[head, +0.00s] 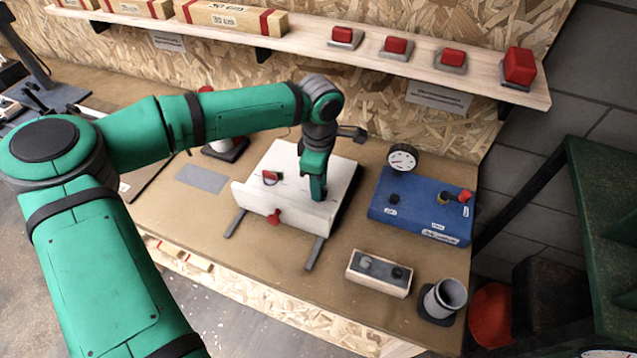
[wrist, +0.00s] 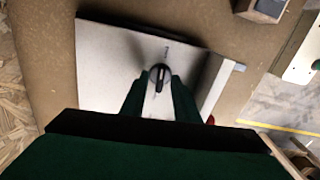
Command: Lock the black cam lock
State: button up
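The black cam lock (wrist: 159,76) shows in the wrist view as a dark upright key-like tab on a round silver base. It is set in the white panel (wrist: 112,65) of a box. The white box (head: 285,178) stands on the workbench in the head view, where my gripper hides the lock. My gripper (head: 317,196) points down at the panel's right part. In the wrist view my gripper (wrist: 159,84) has its two green fingers apart, one on each side of the lock. White panel shows between them. I cannot tell whether either finger touches the lock.
A red-handled lock (head: 271,177) and a red knob (head: 274,217) are on the white box. A blue box (head: 422,207) with a gauge stands to the right. A small switch box (head: 379,274) and a grey cup (head: 443,298) stand in front. A shelf (head: 380,52) with red buttons runs behind.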

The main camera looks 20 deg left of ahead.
notch_tip(320, 180, up, 11)
dwell(0.7)
jog(key=shift+f, duration=0.15)
dwell(0.3)
